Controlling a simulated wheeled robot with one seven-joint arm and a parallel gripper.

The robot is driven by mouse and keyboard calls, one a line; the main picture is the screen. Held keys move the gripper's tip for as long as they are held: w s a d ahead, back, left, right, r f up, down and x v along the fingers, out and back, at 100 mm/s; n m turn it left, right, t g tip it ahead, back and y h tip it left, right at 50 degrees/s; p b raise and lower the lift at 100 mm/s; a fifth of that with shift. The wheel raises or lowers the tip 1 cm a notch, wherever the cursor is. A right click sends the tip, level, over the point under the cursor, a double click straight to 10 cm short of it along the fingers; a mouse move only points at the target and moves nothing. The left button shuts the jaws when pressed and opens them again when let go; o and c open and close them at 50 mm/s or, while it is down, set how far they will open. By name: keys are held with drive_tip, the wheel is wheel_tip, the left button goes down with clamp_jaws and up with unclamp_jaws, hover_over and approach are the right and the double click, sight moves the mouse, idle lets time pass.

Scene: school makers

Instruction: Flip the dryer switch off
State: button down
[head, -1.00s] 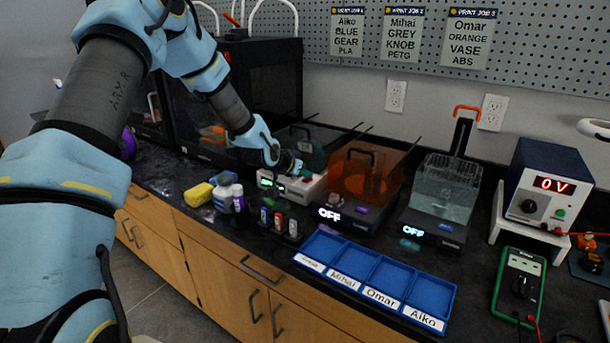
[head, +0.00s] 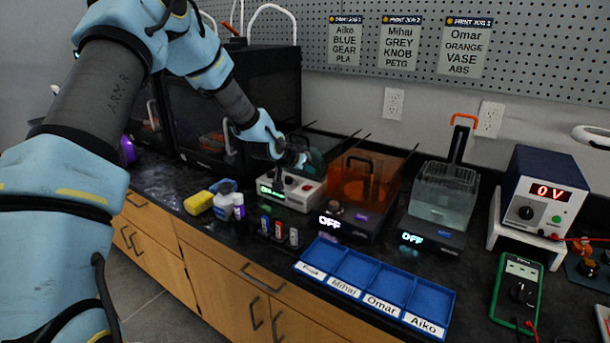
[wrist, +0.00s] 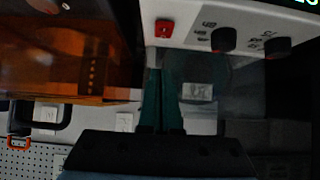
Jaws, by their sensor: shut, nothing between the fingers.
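The dryer (head: 293,188) is a white box with a dark clear lid and a lit green display whose text I cannot read surely. It stands left of the orange-lidded machine in the head view. In the wrist view, its white front panel (wrist: 190,16) carries a red switch (wrist: 163,28) and two dark knobs (wrist: 223,39). I cannot tell the switch's position. My gripper (head: 302,161) is above the dryer's front. In the wrist view my gripper (wrist: 155,75) has its teal fingers together and empty, tips just below the red switch in the picture, seemingly apart from it.
An orange-lidded machine (head: 365,180) and a clear tank (head: 443,195) stand close on the right, both displays reading OFF. A black printer (head: 240,100) stands behind left.

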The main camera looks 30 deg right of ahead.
drive_tip(key=s+a+r+b, duration=0.2)
drive_tip(key=a+r, duration=0.3)
drive_tip(key=r, duration=0.4)
drive_tip(key=shift+s+a, duration=0.15)
drive_tip(key=shift+s, duration=0.3)
drive_tip(key=s+a+f+n+y, duration=0.1)
drive_tip(key=a+f+n+y, duration=0.15)
drive_tip(key=a, duration=0.95)
drive_tip(key=s+a+f+n+y, duration=0.15)
drive_tip(key=a+y, duration=0.25)
drive_tip(key=a, duration=0.7)
drive_tip(key=s+a+n+g+y, duration=0.2)
drive_tip(key=s+a+n, duration=0.5)
drive_tip(key=s+a, duration=0.7)
drive_tip(key=a+g, duration=0.1)
drive_tip(key=a, duration=0.3)
drive_tip(key=shift+r, duration=0.15)
drive_tip(key=c, duration=1.6)
unclamp_jaws()
